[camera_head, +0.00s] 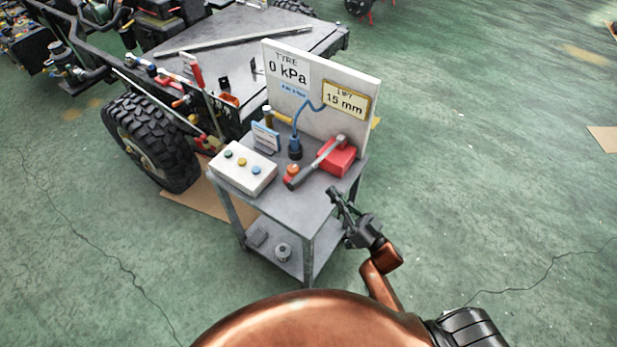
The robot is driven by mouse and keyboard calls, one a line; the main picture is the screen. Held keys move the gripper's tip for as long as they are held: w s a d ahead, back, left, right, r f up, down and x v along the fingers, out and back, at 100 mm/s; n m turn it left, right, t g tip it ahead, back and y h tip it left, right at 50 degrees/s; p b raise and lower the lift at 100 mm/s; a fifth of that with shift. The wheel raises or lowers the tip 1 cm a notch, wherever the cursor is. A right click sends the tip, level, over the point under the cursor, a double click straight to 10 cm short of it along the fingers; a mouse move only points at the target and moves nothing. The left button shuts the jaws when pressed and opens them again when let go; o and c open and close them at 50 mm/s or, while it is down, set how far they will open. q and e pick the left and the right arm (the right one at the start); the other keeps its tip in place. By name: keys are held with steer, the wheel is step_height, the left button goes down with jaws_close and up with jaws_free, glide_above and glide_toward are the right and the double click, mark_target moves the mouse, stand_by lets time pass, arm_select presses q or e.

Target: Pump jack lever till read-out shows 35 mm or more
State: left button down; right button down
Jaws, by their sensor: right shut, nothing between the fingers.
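The red jack (342,160) sits at the right of the grey cart's top. The lift read-out (346,100), yellow-framed on the white panel, shows 15 mm. My right gripper (333,193) is shut and empty at the cart's front right corner, to the right of the lever's dark grip and apart from it. My left gripper is not in view.
The cart (316,212) also carries a white button box (243,170), a blue hose fitting (295,149) and a small sign (265,137). The panel (329,120) also reads 0 kPa. A wheeled chassis (150,140) stands at left. Green floor is clear at right.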

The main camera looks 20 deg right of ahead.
stand_by(0.3)
steer(key=x, duration=1)
steer(key=f, duration=0.2)
steer(key=a+f, duration=0.1)
steer(key=f, duration=0.1)
steer(key=shift+a, duration=0.15)
